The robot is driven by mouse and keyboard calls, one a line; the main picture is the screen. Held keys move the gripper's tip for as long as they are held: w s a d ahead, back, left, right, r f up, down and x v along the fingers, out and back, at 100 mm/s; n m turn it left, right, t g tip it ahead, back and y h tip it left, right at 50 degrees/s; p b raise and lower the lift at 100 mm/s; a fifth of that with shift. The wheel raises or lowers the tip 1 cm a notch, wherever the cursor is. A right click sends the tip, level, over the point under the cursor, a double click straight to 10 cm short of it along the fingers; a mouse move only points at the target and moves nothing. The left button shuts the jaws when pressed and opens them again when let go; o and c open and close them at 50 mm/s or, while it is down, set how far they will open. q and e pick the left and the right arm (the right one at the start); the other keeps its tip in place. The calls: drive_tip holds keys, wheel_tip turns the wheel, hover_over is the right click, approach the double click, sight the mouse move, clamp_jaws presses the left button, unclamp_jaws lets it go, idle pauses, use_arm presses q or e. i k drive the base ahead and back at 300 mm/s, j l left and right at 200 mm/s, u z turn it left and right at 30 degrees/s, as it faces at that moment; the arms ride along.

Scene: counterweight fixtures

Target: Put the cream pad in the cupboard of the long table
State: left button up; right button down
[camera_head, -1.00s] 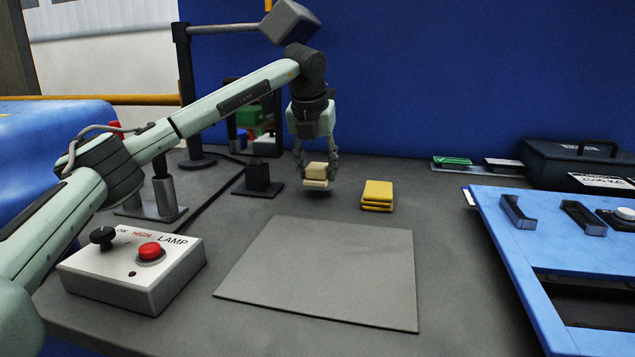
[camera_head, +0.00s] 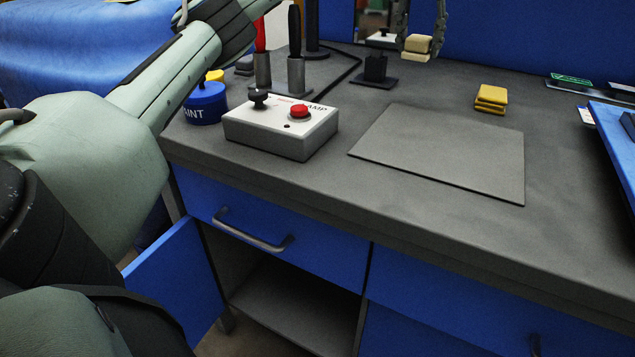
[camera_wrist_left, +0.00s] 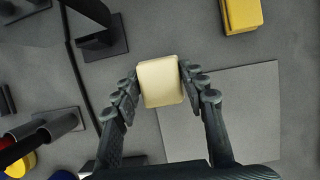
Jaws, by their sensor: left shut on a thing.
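The cream pad (camera_head: 418,44) is held above the far part of the long table (camera_head: 420,205). My left gripper (camera_head: 420,40) is shut on it; only the fingers show at the top edge of the head view. In the left wrist view the cream pad (camera_wrist_left: 160,82) sits between both fingers (camera_wrist_left: 158,90), over the grey tabletop. The cupboard (camera_head: 295,300) is under the tabletop at the lower middle, below a blue drawer with a grey handle. Its blue door (camera_head: 175,285) stands open to the left, and a bare grey shelf shows inside. My right gripper is not in view.
A lamp switch box (camera_head: 280,125) stands at the table's front left, with a blue paint pot (camera_head: 205,102) beside it. A flat grey mat (camera_head: 445,150) lies in the middle. Yellow pads (camera_head: 491,97) are stacked behind it. Upright tools (camera_head: 295,70) stand at the back left.

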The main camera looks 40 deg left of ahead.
sight(331, 304)
drive_tip(key=k, duration=1.15)
